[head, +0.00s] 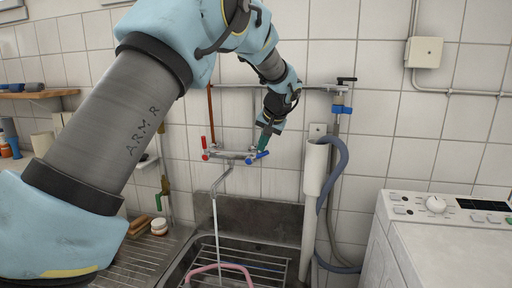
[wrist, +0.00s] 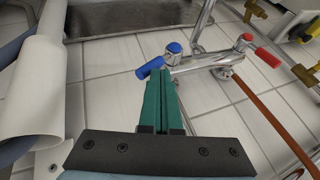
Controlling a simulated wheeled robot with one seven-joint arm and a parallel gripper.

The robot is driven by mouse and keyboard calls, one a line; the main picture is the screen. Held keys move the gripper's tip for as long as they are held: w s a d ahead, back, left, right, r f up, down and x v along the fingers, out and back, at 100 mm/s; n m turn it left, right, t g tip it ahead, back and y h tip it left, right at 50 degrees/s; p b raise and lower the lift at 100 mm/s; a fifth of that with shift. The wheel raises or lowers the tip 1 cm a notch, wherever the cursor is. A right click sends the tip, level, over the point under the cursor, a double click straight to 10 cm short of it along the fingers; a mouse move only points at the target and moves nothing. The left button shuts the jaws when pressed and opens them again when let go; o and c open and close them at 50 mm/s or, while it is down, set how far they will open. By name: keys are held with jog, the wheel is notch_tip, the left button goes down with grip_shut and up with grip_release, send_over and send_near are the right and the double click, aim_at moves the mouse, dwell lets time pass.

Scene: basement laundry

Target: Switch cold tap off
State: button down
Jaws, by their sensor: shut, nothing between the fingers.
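The cold tap, with a blue lever handle (head: 261,155), is at the right end of a chrome wall mixer (head: 232,155). In the wrist view, the blue handle (wrist: 150,67) lies just beyond my fingertips, with a round blue cap (wrist: 174,48) beside it. My gripper (head: 264,143) has green fingers and is shut and empty. Its fingertips (wrist: 158,76) are at the blue handle; I cannot tell whether they touch it. The hot tap has a red handle (head: 205,147) at the left end, also in the wrist view (wrist: 266,57). A thin pale stream (head: 216,225) runs down from the spout.
A metal sink (head: 285,222) with a wire rack and pink hose is below. A white standpipe (head: 315,170) with a grey hose stands right of the taps. A washing machine (head: 450,250) is at the right.

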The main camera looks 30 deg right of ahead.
aim_at(268, 153)
jog(key=f+t+y+b, duration=0.1)
jog(key=s+d+f+m+t+y+b, duration=0.1)
jog(key=shift+s+d+f+b, duration=0.2)
jog(key=shift+d+b, duration=0.1)
jog(key=shift+s+d+f+m+t+y+b, duration=0.1)
jog(key=shift+s+f+m+t+y+b, duration=0.05)
jog(key=shift+f+t+y+b, duration=0.35)
jog(key=shift+s+d+f+m+t+y+b, duration=0.15)
jog(key=shift+t+y+b, duration=0.15)
jog(key=shift+t+b, duration=0.25)
